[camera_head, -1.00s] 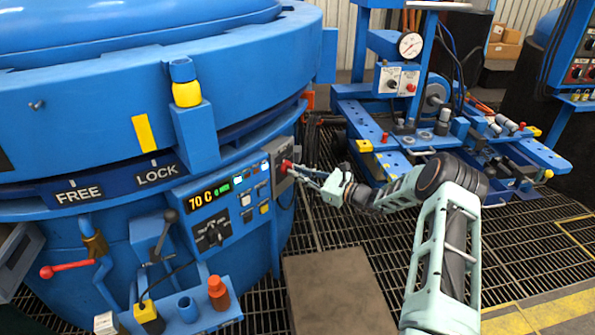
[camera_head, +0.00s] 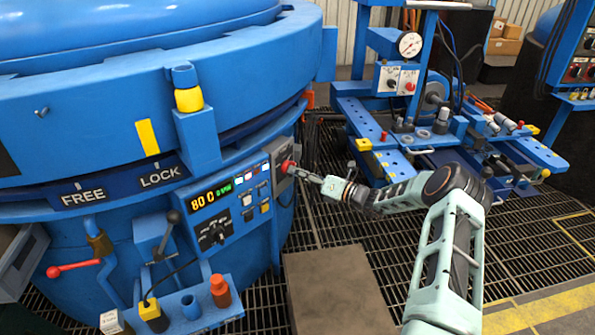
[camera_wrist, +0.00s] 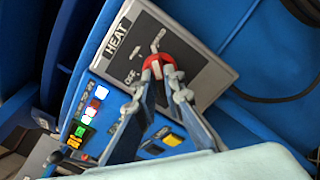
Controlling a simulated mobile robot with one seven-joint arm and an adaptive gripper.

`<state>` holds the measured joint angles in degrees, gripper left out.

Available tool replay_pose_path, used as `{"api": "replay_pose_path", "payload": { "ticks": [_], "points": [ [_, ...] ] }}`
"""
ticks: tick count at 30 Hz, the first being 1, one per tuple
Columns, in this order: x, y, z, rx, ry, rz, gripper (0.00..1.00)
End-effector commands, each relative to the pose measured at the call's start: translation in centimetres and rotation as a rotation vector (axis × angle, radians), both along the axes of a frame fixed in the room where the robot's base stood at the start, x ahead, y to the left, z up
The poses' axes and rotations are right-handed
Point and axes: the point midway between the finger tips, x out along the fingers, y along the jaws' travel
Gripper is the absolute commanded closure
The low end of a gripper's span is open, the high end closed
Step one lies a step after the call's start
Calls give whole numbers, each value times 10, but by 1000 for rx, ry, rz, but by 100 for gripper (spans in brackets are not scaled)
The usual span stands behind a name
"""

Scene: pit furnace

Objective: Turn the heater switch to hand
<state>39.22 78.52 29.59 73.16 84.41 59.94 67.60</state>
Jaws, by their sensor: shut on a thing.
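The heater switch is a red knob (camera_wrist: 158,66) on a grey plate (camera_wrist: 200,68) marked HEAT, with OFF and other small marks around the knob. In the head view the knob (camera_head: 287,167) sits at the right end of the furnace's control panel. My gripper (camera_wrist: 157,72) is shut on the red knob, with its fingertips on either side of it. The fingers hide part of the knob. A light pointer shows above the knob, and I cannot surely read the mark it faces.
A brown box (camera_head: 338,290) stands on the grating below my arm. A blue machine bench (camera_head: 365,125) stands behind my arm.

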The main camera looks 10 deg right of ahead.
Motion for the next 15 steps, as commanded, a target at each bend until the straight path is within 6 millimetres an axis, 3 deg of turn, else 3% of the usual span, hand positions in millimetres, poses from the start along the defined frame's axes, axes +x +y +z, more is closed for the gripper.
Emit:
{"api": "replay_pose_path", "payload": {
  "ticks": [15],
  "points": [
    [0,-1,0,138,149,-1,100]
  ]
}}
